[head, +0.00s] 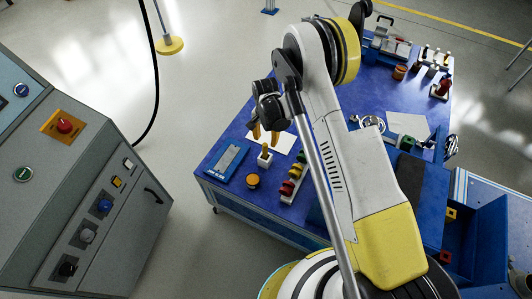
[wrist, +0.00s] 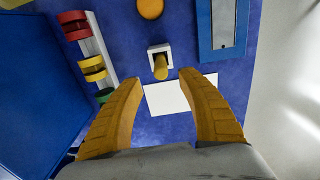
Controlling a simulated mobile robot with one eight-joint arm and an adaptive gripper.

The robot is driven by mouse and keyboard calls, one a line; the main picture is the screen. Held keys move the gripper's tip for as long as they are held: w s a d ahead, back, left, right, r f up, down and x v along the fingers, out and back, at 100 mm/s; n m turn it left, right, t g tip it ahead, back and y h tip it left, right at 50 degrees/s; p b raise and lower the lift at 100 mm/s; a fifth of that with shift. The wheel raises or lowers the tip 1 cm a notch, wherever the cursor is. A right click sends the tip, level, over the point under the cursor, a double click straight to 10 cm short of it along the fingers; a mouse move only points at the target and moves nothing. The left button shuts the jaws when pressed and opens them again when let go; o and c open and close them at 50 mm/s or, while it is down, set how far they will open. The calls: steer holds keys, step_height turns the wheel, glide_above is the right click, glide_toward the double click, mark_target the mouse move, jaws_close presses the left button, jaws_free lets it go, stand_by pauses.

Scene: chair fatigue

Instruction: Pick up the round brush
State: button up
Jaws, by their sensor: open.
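A yellow-handled piece, which may be the round brush, stands in a small white holder (wrist: 160,52) on the blue table. Its rounded yellow end (wrist: 160,69) points toward the wrist camera. It also shows in the head view (head: 265,149); its lower part is hidden in the holder (head: 265,161), so I cannot tell bristles. My gripper (head: 266,135) is open and empty above and close to it. In the wrist view, the two yellow fingers (wrist: 161,77) spread to either side of the yellow end, apart from it.
A white sheet (wrist: 180,96) lies by the holder. A rack with red, yellow and green spools (head: 293,181), a round orange pot (head: 252,181) and a blue-grey tray (head: 228,161) stand close by. A grey control cabinet (head: 85,190) stands left of the table.

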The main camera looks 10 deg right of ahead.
mark_target(265, 151)
step_height(265, 151, down, 9)
steer(key=b, duration=0.4)
steer(key=shift+a, duration=0.15)
steer(key=shift+s+r, duration=0.1)
steer(key=shift+r, duration=0.05)
jaws_close()
